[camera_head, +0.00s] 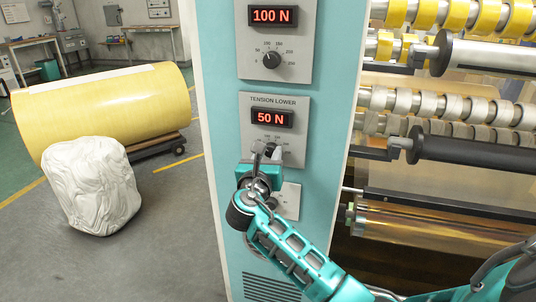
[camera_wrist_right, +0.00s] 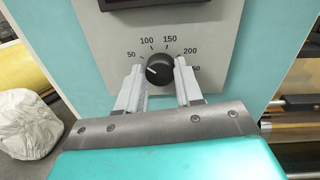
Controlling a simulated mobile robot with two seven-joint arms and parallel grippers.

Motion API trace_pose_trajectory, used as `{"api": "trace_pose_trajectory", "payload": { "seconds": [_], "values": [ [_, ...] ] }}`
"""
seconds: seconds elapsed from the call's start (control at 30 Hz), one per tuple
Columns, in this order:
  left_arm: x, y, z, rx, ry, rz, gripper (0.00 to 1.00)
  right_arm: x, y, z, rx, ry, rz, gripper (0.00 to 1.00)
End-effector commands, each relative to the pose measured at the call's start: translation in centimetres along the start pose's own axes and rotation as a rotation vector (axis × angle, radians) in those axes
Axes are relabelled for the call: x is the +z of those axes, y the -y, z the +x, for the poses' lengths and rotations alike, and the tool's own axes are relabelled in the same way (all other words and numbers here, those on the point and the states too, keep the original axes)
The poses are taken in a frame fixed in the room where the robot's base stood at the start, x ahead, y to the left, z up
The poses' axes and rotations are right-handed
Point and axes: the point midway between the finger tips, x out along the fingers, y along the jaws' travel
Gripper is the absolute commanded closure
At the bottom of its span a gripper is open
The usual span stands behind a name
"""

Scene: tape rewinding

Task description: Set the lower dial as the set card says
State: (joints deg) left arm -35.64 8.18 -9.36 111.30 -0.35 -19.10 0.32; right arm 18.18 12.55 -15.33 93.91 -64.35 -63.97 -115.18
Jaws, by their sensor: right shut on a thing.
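The lower dial (camera_head: 270,150) is a black knob on the grey "TENSION LOWER" panel (camera_head: 250,104), under a red display (camera_head: 271,118) reading 50 N. In the right wrist view the dial (camera_wrist_right: 159,69) has its white mark pointing left and slightly up, near the 50 on its scale. My right gripper (camera_head: 266,152) is shut on the dial, with one grey finger on each side of it; both fingers show in the right wrist view. My left gripper is out of view. I cannot make out a readable set card.
An upper panel (camera_head: 303,40) shows 100 N above its own dial (camera_head: 271,60). A pale plate (camera_head: 290,201) is just right of my right wrist. Rollers with tape reels (camera_head: 480,104) fill the right. A yellow roll (camera_head: 105,100) and a white wrapped bundle (camera_head: 92,190) stand left.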

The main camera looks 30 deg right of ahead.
Motion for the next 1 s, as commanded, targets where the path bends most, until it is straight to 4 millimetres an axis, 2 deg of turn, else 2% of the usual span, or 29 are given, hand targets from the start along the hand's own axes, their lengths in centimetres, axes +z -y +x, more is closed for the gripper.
{"api": "trace_pose_trajectory", "payload": {
  "seconds": [0.5,1.0],
  "values": [
    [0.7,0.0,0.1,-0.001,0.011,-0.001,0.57,-0.3,0.1,-0.1,-0.006,0.020,0.388,0.95],
    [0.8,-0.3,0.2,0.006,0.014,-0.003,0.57,-0.3,0.1,-0.1,-0.008,0.028,0.528,0.95]
  ]
}}
